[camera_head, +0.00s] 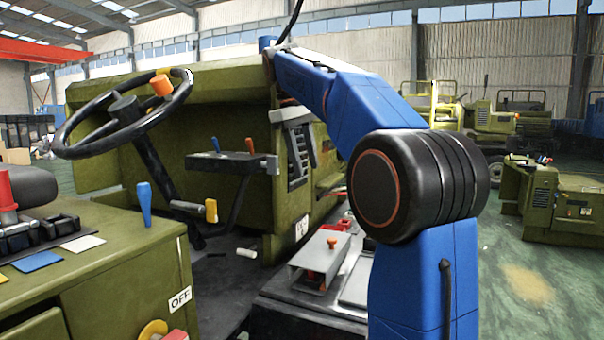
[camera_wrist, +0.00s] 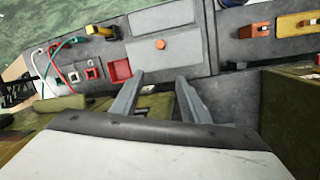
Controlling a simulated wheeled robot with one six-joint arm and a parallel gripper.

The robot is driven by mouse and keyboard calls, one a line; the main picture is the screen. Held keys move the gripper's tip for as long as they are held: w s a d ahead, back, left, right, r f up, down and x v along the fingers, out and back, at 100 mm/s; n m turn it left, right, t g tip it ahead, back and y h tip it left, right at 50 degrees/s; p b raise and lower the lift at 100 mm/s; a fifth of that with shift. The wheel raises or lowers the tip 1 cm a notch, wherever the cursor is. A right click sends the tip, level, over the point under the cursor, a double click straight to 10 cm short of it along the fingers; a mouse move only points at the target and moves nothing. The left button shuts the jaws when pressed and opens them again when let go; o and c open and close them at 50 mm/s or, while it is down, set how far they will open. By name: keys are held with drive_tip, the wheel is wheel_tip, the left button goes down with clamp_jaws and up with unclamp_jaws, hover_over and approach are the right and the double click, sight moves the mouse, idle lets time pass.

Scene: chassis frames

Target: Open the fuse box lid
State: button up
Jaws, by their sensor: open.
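A grey box with an orange knob, which looks like the fuse box (camera_head: 312,262), sits on a low dark unit beyond the green console in the head view. In the wrist view its flat grey lid (camera_wrist: 178,58) lies at the top centre, with the orange knob (camera_wrist: 160,44) on it. The lid looks closed there. My gripper (camera_wrist: 160,79) is open and empty, its two grey fingers pointing toward the lid's near edge. I cannot tell how far apart they are from it.
A red square tray (camera_wrist: 118,70), loose coloured wires (camera_wrist: 62,58) and a yellow handle (camera_wrist: 97,31) lie left of the lid. An orange block (camera_wrist: 256,30) is at right. The steering wheel (camera_head: 122,115) and green console (camera_head: 130,280) stand left in the head view.

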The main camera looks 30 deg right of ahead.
drive_tip(key=shift+a+r, duration=0.1)
drive_tip(key=shift+r, duration=0.25)
idle(0.3)
drive_tip(key=s+a+f+t, duration=0.1)
drive_tip(key=s+a+f, duration=0.2)
drive_tip(key=s+f, duration=0.4)
drive_tip(key=s+a+f+m+t+y, duration=0.1)
drive_tip(key=s+a+f+t, duration=0.1)
drive_tip(key=s+f, duration=0.5)
drive_tip(key=shift+s+a+f, duration=0.4)
drive_tip(key=shift+a+f, duration=0.15)
drive_tip(key=shift+a, duration=0.2)
drive_tip(key=shift+o, duration=0.2)
drive_tip(key=s+a+f+m+t, duration=0.1)
drive_tip(key=s+a+f, duration=0.1)
drive_tip(key=s+f, duration=0.5)
drive_tip(key=s+a+f+m+t+y, duration=0.1)
drive_tip(key=s+f, duration=0.6)
drive_tip(key=f, duration=0.8)
drive_tip(key=shift+s+a+f+y, duration=0.2)
drive_tip(key=shift+s+a+y, duration=0.1)
drive_tip(key=shift+a, duration=0.6)
drive_tip(key=shift+w+r, duration=0.1)
